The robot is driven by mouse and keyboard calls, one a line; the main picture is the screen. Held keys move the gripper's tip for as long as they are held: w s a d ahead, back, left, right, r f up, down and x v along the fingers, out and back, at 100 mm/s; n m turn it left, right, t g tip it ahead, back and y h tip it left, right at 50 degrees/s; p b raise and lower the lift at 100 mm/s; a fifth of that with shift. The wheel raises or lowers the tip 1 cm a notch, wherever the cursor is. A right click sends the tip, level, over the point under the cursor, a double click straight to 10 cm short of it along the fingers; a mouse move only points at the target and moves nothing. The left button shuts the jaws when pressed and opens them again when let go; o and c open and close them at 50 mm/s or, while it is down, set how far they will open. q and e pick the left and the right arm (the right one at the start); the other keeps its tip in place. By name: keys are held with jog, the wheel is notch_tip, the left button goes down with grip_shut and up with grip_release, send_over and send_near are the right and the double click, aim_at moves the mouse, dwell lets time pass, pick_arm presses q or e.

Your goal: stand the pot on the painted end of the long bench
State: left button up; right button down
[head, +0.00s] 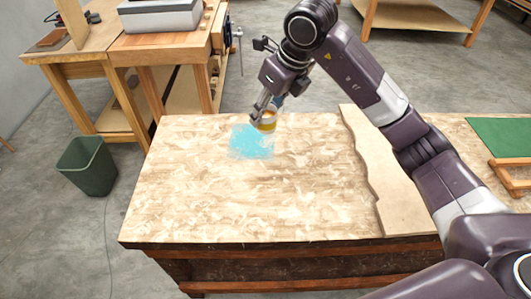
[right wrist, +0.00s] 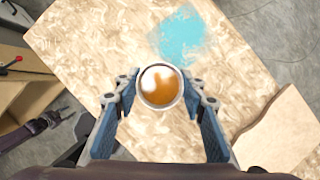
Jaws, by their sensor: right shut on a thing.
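The pot (head: 267,122) is small and round, with a pale rim and an orange-brown inside. In the right wrist view the pot (right wrist: 160,88) sits between both fingers, its open top facing the camera. My right gripper (head: 264,110) is shut on it near the far edge of the long bench (head: 230,205). The painted end carries a light blue patch (head: 250,143), just nearer and left of the pot in the head view. The patch also shows in the right wrist view (right wrist: 181,36), apart from the pot. I cannot tell whether the pot touches the bench. My left gripper is out of view.
A wavy-edged board (head: 385,180) lies on the bench's right part. A green bin (head: 88,165) stands on the floor at left. A workbench with a grey case (head: 160,17) is behind. A green mat (head: 500,136) is at far right. The bench middle is clear.

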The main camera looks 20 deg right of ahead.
notch_tip(320, 180, down, 17)
jog(key=p, duration=0.3)
jog(key=shift+f, duration=0.5)
jog(key=shift+f, duration=0.1)
jog(key=c, duration=1.2)
grip_release()
jog(key=shift+c, duration=0.2)
